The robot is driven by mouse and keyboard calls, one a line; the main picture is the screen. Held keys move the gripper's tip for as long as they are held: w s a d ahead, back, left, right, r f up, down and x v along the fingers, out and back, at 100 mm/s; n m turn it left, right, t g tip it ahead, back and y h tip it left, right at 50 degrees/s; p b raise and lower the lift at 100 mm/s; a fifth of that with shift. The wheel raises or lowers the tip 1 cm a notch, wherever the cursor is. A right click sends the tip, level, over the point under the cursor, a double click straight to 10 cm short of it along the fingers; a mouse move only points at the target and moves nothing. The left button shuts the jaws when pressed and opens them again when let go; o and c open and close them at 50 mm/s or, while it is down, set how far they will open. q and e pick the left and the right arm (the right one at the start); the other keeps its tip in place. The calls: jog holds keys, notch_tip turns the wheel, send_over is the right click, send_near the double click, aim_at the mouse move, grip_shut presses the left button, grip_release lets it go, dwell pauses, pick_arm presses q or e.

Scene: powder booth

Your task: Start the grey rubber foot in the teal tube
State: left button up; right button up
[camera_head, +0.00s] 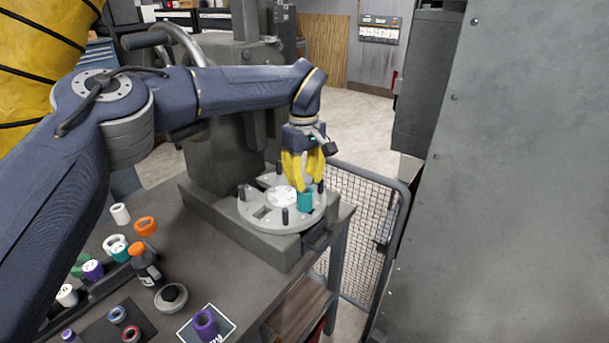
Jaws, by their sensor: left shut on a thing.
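The teal tube (305,203) stands upright on the near right part of a round grey plate fixture. My left gripper (303,186), with yellow fingers, points down with its fingertips right at the tube's top. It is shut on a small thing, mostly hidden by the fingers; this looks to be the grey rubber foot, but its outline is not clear. I cannot tell whether it touches the tube's rim. My right gripper is not in view.
The round plate (258,222) carries several dark upright posts. The bench's left part holds coloured rings, a bottle with an orange cap (145,264), a grey dish (171,299) and a purple tube (205,325). A mesh guard (360,220) and grey cabinet (500,200) stand at the right.

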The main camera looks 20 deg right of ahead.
aim_at(304, 177)
pick_arm(q)
jog(key=shift+f, duration=0.9)
dwell(0.6)
jog(key=o, duration=1)
notch_tip(304, 177, up, 12)
